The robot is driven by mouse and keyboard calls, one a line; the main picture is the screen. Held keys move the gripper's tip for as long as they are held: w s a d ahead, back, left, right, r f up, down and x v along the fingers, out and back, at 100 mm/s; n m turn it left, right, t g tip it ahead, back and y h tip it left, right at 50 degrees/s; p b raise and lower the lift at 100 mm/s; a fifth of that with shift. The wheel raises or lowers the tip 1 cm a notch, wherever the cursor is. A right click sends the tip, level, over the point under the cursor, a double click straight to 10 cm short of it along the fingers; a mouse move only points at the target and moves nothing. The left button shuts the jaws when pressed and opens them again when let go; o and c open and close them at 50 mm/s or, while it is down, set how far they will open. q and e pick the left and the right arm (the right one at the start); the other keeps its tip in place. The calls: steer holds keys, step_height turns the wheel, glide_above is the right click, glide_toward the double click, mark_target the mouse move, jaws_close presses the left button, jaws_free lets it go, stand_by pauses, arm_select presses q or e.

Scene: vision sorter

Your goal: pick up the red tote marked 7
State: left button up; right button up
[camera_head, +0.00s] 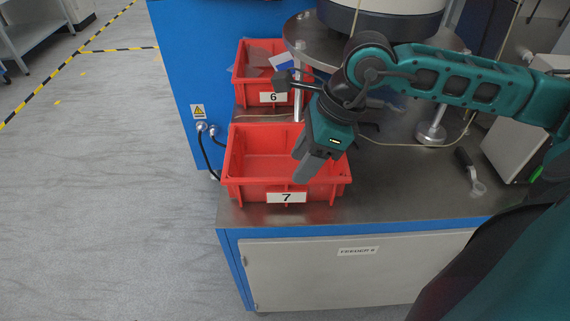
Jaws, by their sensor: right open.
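The red tote marked 7 (245,193) stands upright on the front left of the steel worktop, with its white number label facing front. Its visible inside looks empty; part of its right side is hidden by my right gripper. My right gripper (307,167) reaches in from the right and points down over the right part of this tote. It is open and holds nothing; I cannot tell whether it touches the tote. My left gripper is not in view.
A second red tote marked 6 (241,72) stands behind, with flat pieces in it. A round metal platform (302,33) on posts rises at the back right. The steel worktop (400,190) is mostly clear right of tote 7. A dark-handled tool (468,168) lies far right.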

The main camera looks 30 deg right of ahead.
mark_target(289, 177)
steer(key=x, duration=0.3)
steer(key=b+x, duration=0.1)
steer(key=x, duration=0.3)
steer(key=shift+w+a, duration=0.1)
steer(key=shift+w, duration=0.15)
steer(key=shift+r, duration=0.1)
jaws_close()
